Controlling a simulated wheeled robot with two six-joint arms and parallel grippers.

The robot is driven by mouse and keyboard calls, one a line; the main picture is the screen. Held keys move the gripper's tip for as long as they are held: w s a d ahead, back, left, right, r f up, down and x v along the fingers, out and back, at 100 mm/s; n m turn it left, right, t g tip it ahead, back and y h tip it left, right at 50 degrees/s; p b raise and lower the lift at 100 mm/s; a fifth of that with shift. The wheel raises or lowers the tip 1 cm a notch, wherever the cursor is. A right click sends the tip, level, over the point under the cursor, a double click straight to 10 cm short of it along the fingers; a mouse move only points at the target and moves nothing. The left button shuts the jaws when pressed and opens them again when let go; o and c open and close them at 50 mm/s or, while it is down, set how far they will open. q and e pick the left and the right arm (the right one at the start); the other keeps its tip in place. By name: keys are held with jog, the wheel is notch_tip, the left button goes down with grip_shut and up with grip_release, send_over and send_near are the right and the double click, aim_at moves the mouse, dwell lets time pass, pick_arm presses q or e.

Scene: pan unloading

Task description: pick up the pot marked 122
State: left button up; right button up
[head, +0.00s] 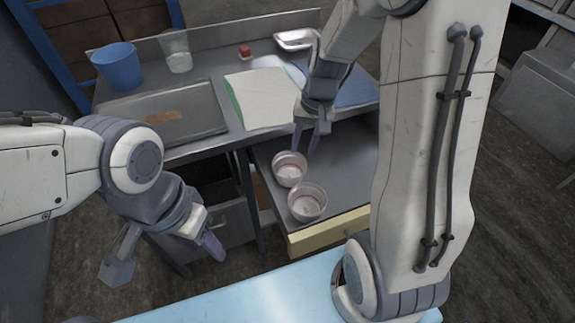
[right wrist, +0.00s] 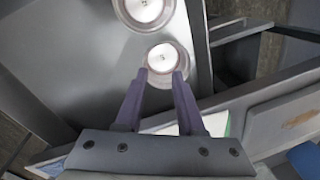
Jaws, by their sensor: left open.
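Two small round metal pots with white insides stand close together on a grey lower surface. One pot (head: 290,168) is at the back and the other pot (head: 307,202) is in front, nearer the yellow edge. Both show in the right wrist view, the back one (right wrist: 170,57) just beyond my fingertips and the front one (right wrist: 145,10) cut off at the top. Each has a small mark inside, too small to read. My right gripper (head: 311,136) is open and empty, above and behind the back pot. My left gripper (head: 210,245) is open and empty, away at the left.
The upper counter holds a blue cup (head: 117,67), a clear glass (head: 176,52), a small red object (head: 245,51), a metal tray (head: 296,39) and a white board (head: 262,98). A yellow edge (head: 328,231) fronts the lower surface. Bare surface lies right of the pots.

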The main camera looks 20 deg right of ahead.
aim_at(306, 165)
jog(key=shift+m, duration=0.7)
jog(key=shift+w+d+f+b, duration=0.1)
jog(key=shift+w+d+f, duration=0.25)
jog(key=shift+f, duration=1.65)
jog(key=shift+w+d+f+b, duration=0.1)
jog(key=shift+w+d+f, duration=0.25)
jog(key=shift+f, duration=1.6)
jog(key=shift+w+d+f+b, duration=0.1)
jog(key=shift+w+d+f, duration=0.25)
jog(key=shift+f, duration=1.65)
jog(key=shift+c, duration=0.3)
grip_shut()
